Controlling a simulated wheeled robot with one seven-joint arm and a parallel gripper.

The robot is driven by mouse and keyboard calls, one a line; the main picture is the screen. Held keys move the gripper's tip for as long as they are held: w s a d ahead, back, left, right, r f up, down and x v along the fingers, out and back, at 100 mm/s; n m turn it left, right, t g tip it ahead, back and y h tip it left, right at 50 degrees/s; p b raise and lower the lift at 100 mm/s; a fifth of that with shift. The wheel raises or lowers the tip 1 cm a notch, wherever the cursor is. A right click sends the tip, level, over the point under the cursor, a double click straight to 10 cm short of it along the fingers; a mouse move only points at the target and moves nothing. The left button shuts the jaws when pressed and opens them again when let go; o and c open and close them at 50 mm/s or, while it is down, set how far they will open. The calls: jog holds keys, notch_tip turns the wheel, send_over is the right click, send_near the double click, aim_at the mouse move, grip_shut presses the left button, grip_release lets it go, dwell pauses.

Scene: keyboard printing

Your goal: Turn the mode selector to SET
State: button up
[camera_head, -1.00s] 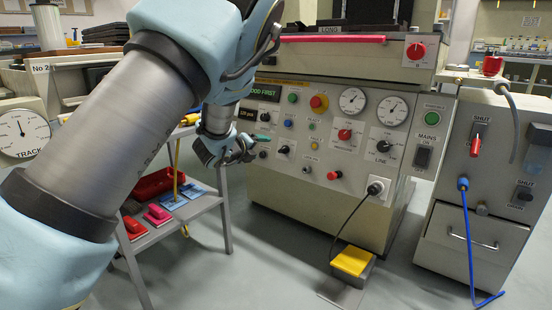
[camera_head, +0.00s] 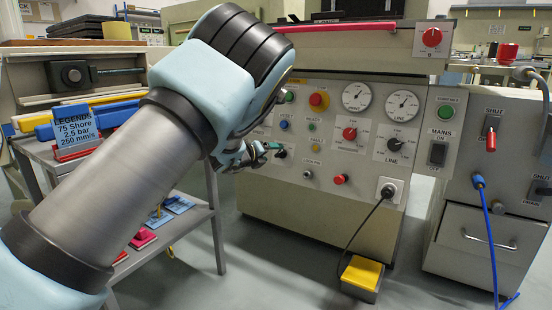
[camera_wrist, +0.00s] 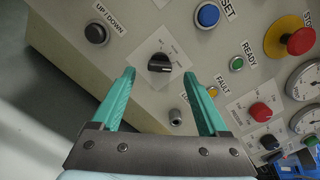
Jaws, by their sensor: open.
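A black rotary knob on a pale square plate, apparently the mode selector (camera_wrist: 159,63), sits between my fingertips in the wrist view. Small position marks surround it, too small to read, so its setting cannot be told. My gripper (camera_wrist: 160,76) is open, with one teal finger on each side of the knob; I see no contact.
In the head view, a yellow pedal (camera_head: 362,272) and a shelf rack (camera_head: 190,222) stand nearby.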

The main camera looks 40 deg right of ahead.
aim_at(278, 153)
jog(key=b+x, duration=0.1)
jog(key=x, duration=0.4)
grip_shut()
dwell(0.7)
